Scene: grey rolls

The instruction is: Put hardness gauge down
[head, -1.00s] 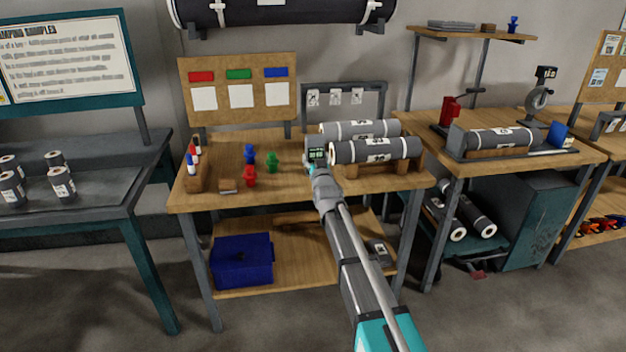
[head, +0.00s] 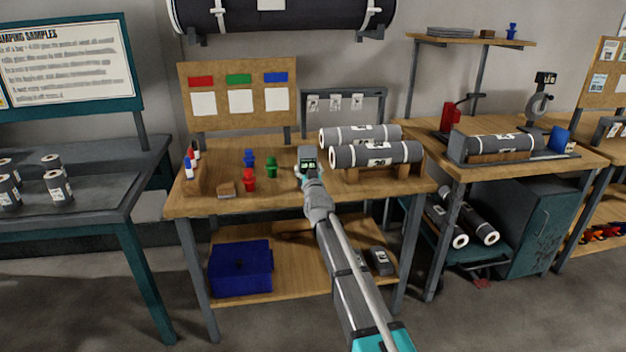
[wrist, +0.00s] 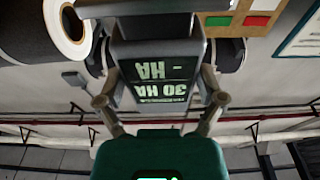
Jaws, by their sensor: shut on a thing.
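The hardness gauge (head: 308,154) is a small grey device with a dark screen and green readout. It is over the middle of the wooden bench (head: 225,205), left of the grey rolls. It also shows in the wrist view (wrist: 155,72), where its screen reads "30 HA" upside down. My gripper (head: 309,173) is shut on the gauge, with a finger on each side of it in the wrist view (wrist: 160,101). The underside of the gauge is hidden, so I cannot tell whether it touches the bench top.
Two grey rolls (head: 395,152) lie on a wooden cradle to the right. Red (head: 249,181), green (head: 271,167) and blue (head: 249,158) pieces stand to the left, near a small brown block (head: 226,189). The bench top in front of the coloured pieces is mostly clear.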

